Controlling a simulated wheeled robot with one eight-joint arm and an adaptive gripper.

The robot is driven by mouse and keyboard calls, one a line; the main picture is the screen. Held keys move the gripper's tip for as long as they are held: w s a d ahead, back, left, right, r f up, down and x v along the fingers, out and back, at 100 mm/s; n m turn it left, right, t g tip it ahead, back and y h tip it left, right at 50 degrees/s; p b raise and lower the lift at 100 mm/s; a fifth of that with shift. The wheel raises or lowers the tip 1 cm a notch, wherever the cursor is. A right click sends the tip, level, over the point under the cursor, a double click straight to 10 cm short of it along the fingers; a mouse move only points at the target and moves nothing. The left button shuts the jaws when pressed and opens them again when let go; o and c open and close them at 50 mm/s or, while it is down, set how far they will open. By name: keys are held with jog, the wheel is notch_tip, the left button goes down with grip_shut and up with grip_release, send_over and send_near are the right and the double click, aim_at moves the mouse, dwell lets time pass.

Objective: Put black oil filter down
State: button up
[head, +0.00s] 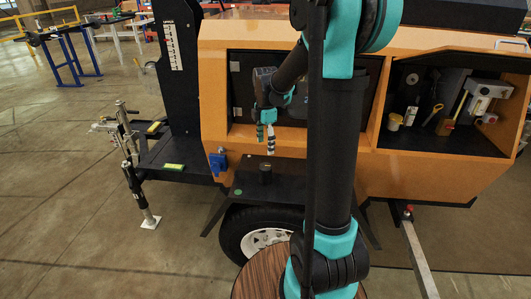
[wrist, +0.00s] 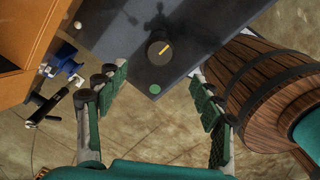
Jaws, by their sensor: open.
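The black oil filter (head: 265,173) stands upright on the dark fender shelf (head: 290,190) above the trailer's wheel. In the wrist view the filter (wrist: 159,53) is seen from above as a dark round top with a yellow mark. My gripper (head: 266,139) hangs just above the filter in the head view, fingers down. In the wrist view my gripper (wrist: 158,90) has its fingers wide apart, with nothing between them. The filter is beyond the fingertips and appears apart from them.
A wooden barrel (wrist: 265,75) stands close to my right finger in the wrist view. A green disc (head: 238,191) lies near the shelf corner. A blue part (head: 218,163) sits on the orange housing (head: 420,170). An open compartment with several items (head: 440,110) is at the right.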

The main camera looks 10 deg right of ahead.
jog(key=s+d+f+m+t, duration=0.2)
jog(key=s+f+m, duration=0.1)
jog(key=s+m, duration=0.7)
jog(key=s+d+f+m+t, duration=0.2)
jog(key=s+f+m, duration=0.1)
jog(key=s+m, duration=0.8)
jog(key=shift+s+f, duration=0.35)
jog(key=shift+s, duration=0.25)
